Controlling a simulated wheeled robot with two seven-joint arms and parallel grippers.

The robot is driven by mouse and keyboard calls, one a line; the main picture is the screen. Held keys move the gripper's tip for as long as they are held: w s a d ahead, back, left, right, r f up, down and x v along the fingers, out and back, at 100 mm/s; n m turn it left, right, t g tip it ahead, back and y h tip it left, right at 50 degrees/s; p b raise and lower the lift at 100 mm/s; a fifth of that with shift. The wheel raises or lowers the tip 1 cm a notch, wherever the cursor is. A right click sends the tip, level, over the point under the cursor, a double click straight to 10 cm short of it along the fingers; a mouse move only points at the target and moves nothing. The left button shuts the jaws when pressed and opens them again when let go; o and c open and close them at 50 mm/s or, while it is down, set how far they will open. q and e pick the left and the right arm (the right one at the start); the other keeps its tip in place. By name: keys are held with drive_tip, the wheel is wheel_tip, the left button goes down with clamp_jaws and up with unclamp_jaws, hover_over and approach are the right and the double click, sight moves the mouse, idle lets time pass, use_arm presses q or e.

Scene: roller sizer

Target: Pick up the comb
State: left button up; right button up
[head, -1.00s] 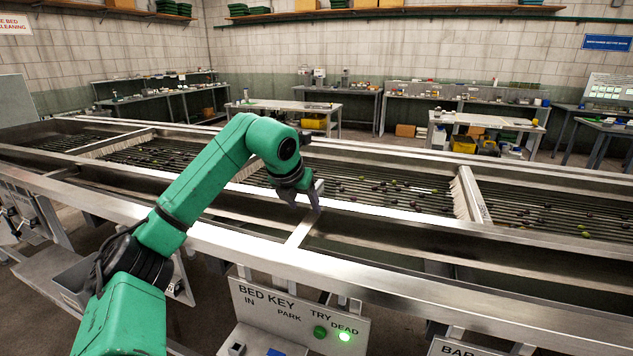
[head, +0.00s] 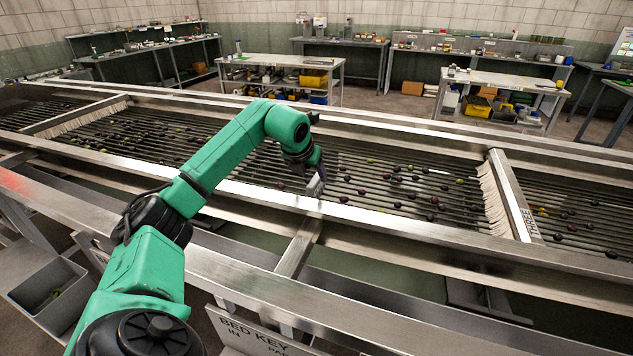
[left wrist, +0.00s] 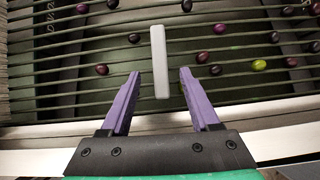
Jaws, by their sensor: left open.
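A pale grey upright bar, probably the comb (left wrist: 159,50), shows in the left wrist view over the dark rollers. Its teeth, if any, are not visible. My left gripper (left wrist: 159,73) is open. Its two purple fingers are on either side of the bar's lower part, with a gap on both sides. In the head view my left gripper (head: 315,178) points down at the near edge of the roller bed, and its fingertips are too small to read clearly. My right gripper is not in view.
The roller bed (head: 400,178) carries many loose dark and green olives. A metal rail (head: 400,222) runs along its near side. A bristled crossbar marked THREE (head: 512,195) stands to the right. A grey bin (head: 48,285) sits lower left. Benches stand far behind.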

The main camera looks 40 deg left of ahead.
sight(315, 179)
use_arm(q)
drive_tip(key=p+x, duration=0.2)
drive_tip(key=x, duration=0.3)
drive_tip(key=shift+w+f+p, duration=0.25)
drive_tip(key=shift+w+p, duration=0.05)
drive_tip(key=shift+p, duration=0.05)
drive_tip(key=shift+w+f, duration=0.1)
drive_tip(key=shift+f, duration=0.2)
drive_tip(key=shift+a, duration=0.15)
clamp_jaws()
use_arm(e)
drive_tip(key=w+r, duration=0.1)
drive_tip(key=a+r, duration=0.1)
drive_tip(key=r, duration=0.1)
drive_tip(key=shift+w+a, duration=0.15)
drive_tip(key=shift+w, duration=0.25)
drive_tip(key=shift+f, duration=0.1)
